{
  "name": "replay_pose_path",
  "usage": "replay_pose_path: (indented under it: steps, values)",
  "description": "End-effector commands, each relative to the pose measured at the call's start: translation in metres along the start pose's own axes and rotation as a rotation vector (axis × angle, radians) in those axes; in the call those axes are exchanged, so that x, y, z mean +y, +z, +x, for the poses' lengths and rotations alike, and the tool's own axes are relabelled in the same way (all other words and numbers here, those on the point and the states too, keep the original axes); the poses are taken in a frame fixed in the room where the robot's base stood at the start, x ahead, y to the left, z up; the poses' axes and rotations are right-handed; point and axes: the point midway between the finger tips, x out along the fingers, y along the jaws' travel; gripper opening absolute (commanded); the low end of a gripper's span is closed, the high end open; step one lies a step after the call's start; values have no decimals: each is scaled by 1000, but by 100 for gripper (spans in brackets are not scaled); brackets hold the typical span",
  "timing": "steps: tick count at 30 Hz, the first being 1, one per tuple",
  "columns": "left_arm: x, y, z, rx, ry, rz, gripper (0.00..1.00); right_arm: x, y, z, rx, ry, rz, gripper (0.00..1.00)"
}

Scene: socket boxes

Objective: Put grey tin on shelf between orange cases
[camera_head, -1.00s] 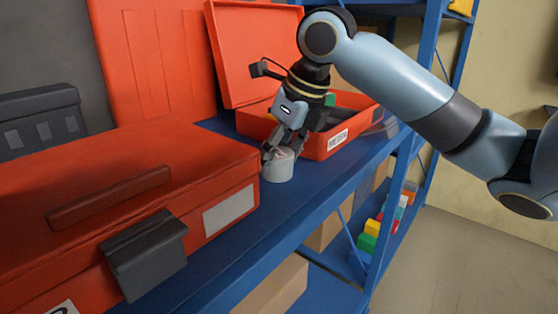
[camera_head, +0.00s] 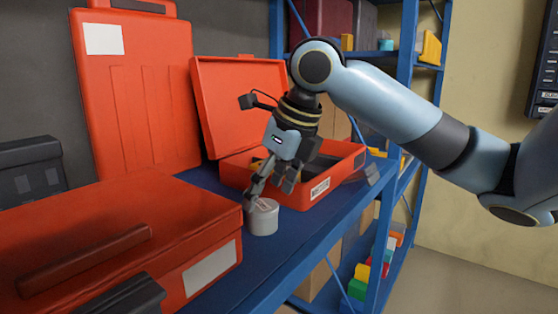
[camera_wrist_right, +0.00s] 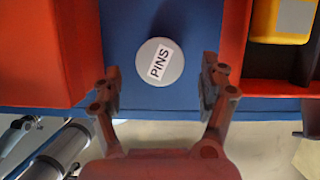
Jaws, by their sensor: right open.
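The grey tin (camera_head: 263,217) stands upright on the blue shelf (camera_head: 225,290), between the closed orange case (camera_head: 130,225) on the left and the open orange case (camera_head: 322,187) on the right. My right gripper (camera_head: 270,192) is open just above and behind the tin in the head view. In the wrist view its fingers (camera_wrist_right: 160,88) are spread to either side, apart from the tin. My left gripper is not in view.
The open case's raised lid (camera_head: 240,105) and an upright orange case (camera_head: 138,90) stand behind. A blue shelf post (camera_head: 388,220) is at the right. Lower shelves hold cardboard boxes and coloured blocks (camera_head: 357,288). A strip of bare shelf runs along the front edge.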

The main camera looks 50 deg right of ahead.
Motion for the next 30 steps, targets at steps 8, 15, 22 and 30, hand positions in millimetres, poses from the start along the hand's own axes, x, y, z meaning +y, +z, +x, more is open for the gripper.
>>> replay_pose_path:
  steps: [8,15,22,30]
  values:
    - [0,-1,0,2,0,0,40,-1,0,-56,0,-7,-4,77]
    - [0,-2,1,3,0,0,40,0,0,-76,0,-2,-1,77]
    - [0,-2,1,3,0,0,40,1,0,-80,0,2,1,77]
    - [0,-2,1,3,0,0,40,0,0,-80,0,1,1,77]
